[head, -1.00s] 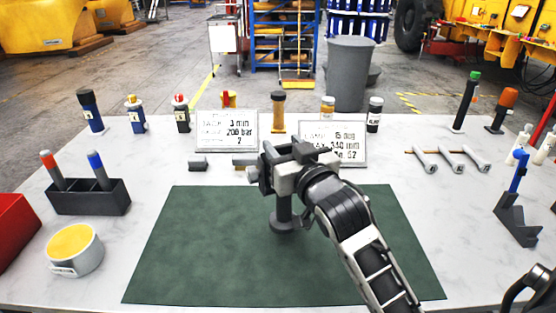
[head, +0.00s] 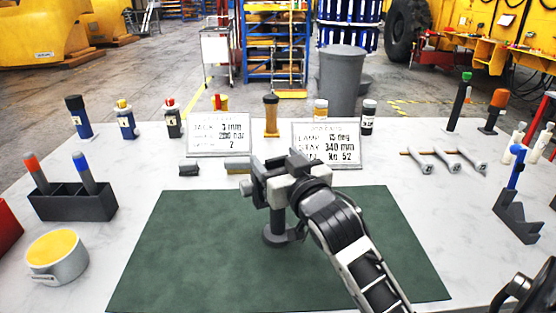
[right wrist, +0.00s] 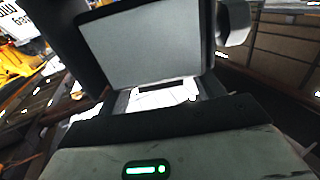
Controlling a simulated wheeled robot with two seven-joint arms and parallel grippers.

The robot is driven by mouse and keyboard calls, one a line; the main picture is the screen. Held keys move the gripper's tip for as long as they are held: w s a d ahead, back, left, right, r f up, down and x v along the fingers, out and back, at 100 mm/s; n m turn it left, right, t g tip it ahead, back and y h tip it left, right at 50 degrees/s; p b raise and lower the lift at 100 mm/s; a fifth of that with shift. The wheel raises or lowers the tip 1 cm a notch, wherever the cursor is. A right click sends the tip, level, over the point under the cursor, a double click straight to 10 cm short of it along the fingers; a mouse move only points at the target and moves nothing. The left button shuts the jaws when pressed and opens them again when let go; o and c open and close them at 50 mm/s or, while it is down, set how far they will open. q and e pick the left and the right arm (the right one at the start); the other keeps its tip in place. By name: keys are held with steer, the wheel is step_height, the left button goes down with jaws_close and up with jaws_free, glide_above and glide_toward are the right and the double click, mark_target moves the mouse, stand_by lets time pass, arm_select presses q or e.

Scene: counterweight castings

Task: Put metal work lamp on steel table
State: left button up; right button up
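The metal work lamp (head: 279,234), grey with a short post and round foot, stands upright over the middle of the green mat. My right gripper (head: 266,184) is shut on its upper part, which the gripper largely hides. I cannot tell whether the foot touches the mat. The right wrist view shows a flat grey face (right wrist: 145,45) close up between dark parts; I cannot tell which part it is. The pale, marbled table (head: 130,175) fills the foreground. My left gripper is not in view.
The green mat (head: 180,265) is clear around the lamp. Two printed signs (head: 218,134) (head: 326,146) stand behind it, with several bottles further back. A dark holder (head: 73,203) and a yellow-topped pot (head: 57,257) are left; several grey-handled tools (head: 445,160) and a dark stand (head: 516,217) are right.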

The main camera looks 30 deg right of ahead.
steer(key=shift+r, duration=0.25)
steer(key=s, duration=0.4)
steer(key=s+a+b, duration=0.1)
steer(key=s, duration=0.1)
steer(key=shift+s+f, duration=0.15)
steer(key=shift+f, duration=0.1)
arm_select(q)
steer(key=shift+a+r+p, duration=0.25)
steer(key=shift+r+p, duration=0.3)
steer(key=shift+p, duration=0.8)
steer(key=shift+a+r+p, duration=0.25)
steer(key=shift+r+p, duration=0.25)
steer(key=shift+p, duration=0.8)
arm_select(e)
steer(key=shift+s+a+r, duration=0.1)
steer(key=shift+s+a, duration=0.15)
steer(key=shift+s, duration=1.15)
steer(key=shift+s+a+r, duration=0.1)
steer(key=shift+s+a, duration=0.1)
steer(key=shift+s, duration=1.2)
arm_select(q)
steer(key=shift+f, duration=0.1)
